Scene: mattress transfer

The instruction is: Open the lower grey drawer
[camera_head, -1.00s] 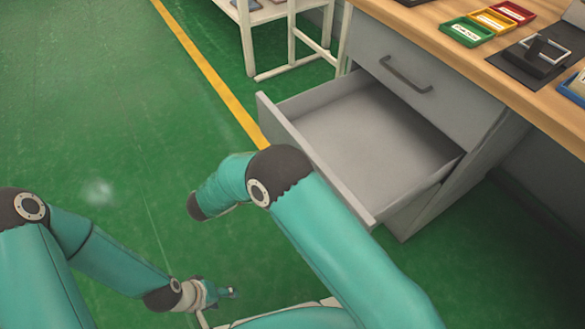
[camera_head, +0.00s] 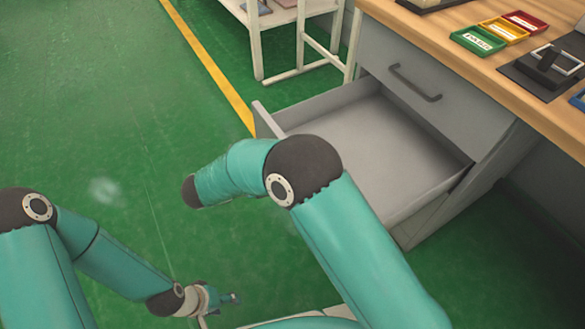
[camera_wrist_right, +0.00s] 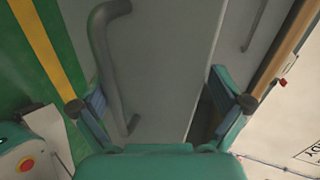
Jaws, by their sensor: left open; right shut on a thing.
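The lower grey drawer (camera_head: 390,135) stands pulled well out of its cabinet and looks empty in the head view. My right arm hides much of its front there. In the right wrist view its grey front (camera_wrist_right: 160,60) and curved handle (camera_wrist_right: 108,65) lie before my right gripper (camera_wrist_right: 160,102). The fingers are apart with a hold on the drawer, the handle close by the left finger. The exact contact is unclear. My left gripper (camera_head: 228,298) is open and empty, low over the floor at the bottom, away from the drawer.
The closed upper drawer (camera_head: 430,75) has its own handle (camera_head: 415,82). The wooden worktop (camera_head: 480,50) above carries green, yellow and red trays and a dark stand. A white rack (camera_head: 300,45) stands behind. Green floor at left is clear, with a yellow line.

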